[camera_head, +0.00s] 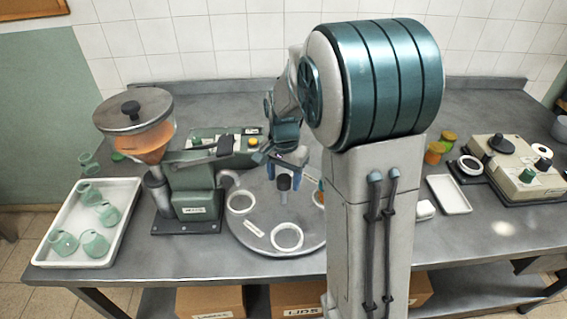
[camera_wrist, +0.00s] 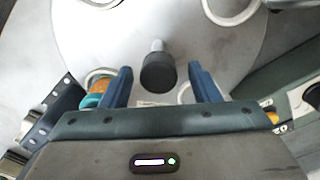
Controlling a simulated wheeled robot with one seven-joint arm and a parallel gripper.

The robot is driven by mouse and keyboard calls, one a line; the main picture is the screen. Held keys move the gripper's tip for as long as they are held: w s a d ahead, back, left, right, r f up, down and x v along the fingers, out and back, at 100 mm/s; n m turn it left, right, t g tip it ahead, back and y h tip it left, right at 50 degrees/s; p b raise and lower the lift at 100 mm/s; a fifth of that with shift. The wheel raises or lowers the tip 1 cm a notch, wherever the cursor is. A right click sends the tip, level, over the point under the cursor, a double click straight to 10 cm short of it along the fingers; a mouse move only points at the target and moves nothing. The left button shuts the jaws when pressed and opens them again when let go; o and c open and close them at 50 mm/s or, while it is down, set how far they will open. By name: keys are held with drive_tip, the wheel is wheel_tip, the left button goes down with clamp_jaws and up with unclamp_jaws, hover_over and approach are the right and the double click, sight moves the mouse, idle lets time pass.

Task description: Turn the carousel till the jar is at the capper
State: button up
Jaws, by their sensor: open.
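The carousel (camera_head: 262,218) is a round grey disc at the middle of the bench, with white ring seats (camera_head: 287,248) around its edge. A dark knob (camera_head: 284,184) on a pale post stands up from it. The jar, orange with a teal part, shows at the left in the wrist view (camera_wrist: 97,88); my arm mostly hides it in the head view. My gripper (camera_wrist: 160,69) is open and empty above the carousel. The knob lies between its blue fingers in the wrist view, with no contact visible. I cannot make out the capper for certain.
A green machine with an orange-filled hopper (camera_head: 150,142) stands left of the carousel. A white tray (camera_head: 122,238) of green pieces lies further left. Jars (camera_head: 433,155), an empty tray (camera_head: 449,196) and a beige device (camera_head: 517,172) stand to the right. My arm hides the bench right of the carousel.

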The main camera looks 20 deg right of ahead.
wheel_tip(320, 180, up, 13)
drive_tip(key=shift+r, duration=0.2)
drive_tip(key=shift+s, duration=0.1)
drive_tip(key=s+f+n+t, duration=0.3)
drive_tip(key=s+n, duration=0.6)
drive_tip(key=s, duration=0.9)
wheel_tip(320, 180, down, 2)
drive_tip(key=shift+s+a+f, duration=0.15)
drive_tip(key=shift+s+a, duration=0.15)
